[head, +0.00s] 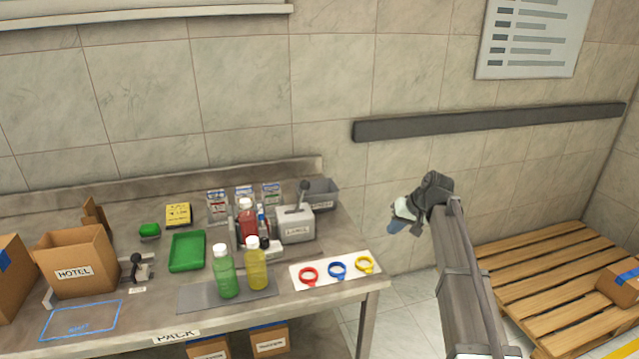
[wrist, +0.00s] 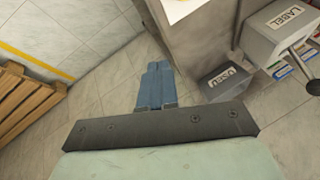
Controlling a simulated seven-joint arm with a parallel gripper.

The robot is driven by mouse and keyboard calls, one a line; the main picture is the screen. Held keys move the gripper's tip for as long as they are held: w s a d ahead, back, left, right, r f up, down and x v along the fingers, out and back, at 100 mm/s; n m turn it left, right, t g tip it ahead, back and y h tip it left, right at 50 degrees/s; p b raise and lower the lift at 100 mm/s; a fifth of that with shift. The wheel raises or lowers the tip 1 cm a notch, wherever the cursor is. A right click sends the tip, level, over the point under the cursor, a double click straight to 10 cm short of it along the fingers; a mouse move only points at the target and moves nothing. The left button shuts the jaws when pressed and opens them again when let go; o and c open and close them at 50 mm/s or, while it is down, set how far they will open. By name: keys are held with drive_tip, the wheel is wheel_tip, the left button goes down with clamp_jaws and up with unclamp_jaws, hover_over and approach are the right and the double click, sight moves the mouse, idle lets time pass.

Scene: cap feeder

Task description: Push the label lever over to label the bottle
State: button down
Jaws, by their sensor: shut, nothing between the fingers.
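The grey label machine (head: 294,226), marked LABEL, stands at the right back of the bench. Its label lever (head: 303,192) sticks up from the top with a dark knob. A red bottle (head: 248,224) with a pale cap stands at the machine's left side. In the wrist view the machine (wrist: 280,28) is at the upper right, and the lever's dark knob (wrist: 313,84) is at the right edge. My gripper (head: 393,228) is right of the bench, apart from the lever. Its blue fingers (wrist: 157,70) are shut and empty.
A grey USED bin (head: 322,194) stands behind the machine. Green (head: 225,272) and yellow (head: 256,265) bottles stand at the bench front, beside a white card (head: 313,281) with coloured rings. A wooden pallet (head: 540,285) lies on the floor at right.

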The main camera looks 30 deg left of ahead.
drive_tip(key=a+r+n+g+y, duration=0.1)
drive_tip(key=a+r+n+y, duration=0.1)
drive_tip(key=a+r, duration=1.2)
wheel_tip(320, 180, up, 3)
drive_tip(key=shift+s+a+f+n, duration=0.1)
drive_tip(key=shift+s+a+n, duration=0.05)
drive_tip(key=shift+s+n, duration=0.3)
drive_tip(key=shift+a+f, duration=0.1)
drive_tip(key=s+a+f, duration=0.1)
drive_tip(key=a+f, duration=0.5)
drive_tip(key=a, duration=0.3)
drive_tip(key=shift+s+a+f, duration=0.2)
drive_tip(key=shift+s+f, duration=0.1)
drive_tip(key=shift+f, duration=0.1)
